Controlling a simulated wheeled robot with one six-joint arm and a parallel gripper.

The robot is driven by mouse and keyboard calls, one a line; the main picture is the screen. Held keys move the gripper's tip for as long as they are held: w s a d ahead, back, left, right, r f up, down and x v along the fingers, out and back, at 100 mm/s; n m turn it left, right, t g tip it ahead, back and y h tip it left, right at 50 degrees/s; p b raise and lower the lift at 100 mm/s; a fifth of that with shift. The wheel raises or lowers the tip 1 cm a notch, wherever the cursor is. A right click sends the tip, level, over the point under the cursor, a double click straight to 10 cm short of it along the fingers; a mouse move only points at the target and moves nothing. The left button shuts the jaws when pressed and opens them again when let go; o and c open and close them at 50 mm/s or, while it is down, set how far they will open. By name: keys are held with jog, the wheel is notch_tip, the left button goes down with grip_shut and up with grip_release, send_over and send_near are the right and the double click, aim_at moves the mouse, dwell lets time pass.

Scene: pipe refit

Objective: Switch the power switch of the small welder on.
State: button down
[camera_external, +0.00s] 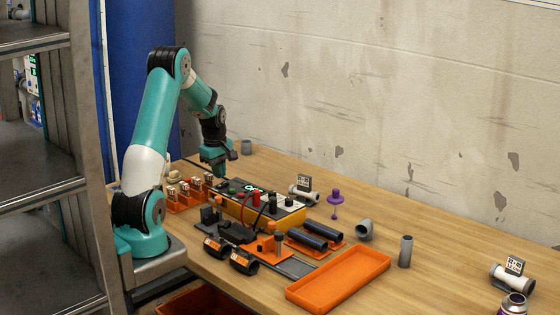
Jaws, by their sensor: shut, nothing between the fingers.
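The small welder (291,217) is a long yellow-orange box with a pale and dark top panel, in the middle of the bench. A lit green display shows at its back edge, with coloured knobs and red and black plugs with leads on top. I cannot make out which small part is the power switch, or its position. My gripper (220,172) is shut and empty, pointing down close above the back-left end of the welder. Whether it touches the panel cannot be told from here.
An orange rack (187,198) with several small parts stands left of the welder. Black clamps and pipe fittings (243,262) lie in front. An orange tray (340,280), a purple tool (335,198) and a grey pipe (405,251) are to the right.

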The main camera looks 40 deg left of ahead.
aim_at(219, 185)
notch_tip(219, 185, up, 12)
jog(key=s, duration=0.1)
jog(key=shift+s+f+p, duration=0.2)
jog(key=shift+s+p, duration=0.15)
jog(key=shift+p, duration=0.1)
jog(key=w+b, duration=0.1)
jog(key=b, duration=0.3)
jog(key=shift+w+t, duration=0.25)
jog(key=shift+t, duration=0.05)
jog(key=f, duration=0.4)
jog(key=w+f+b, duration=0.1)
jog(key=f, duration=0.4)
jog(key=w+f+b, duration=0.1)
jog(key=f, duration=0.4)
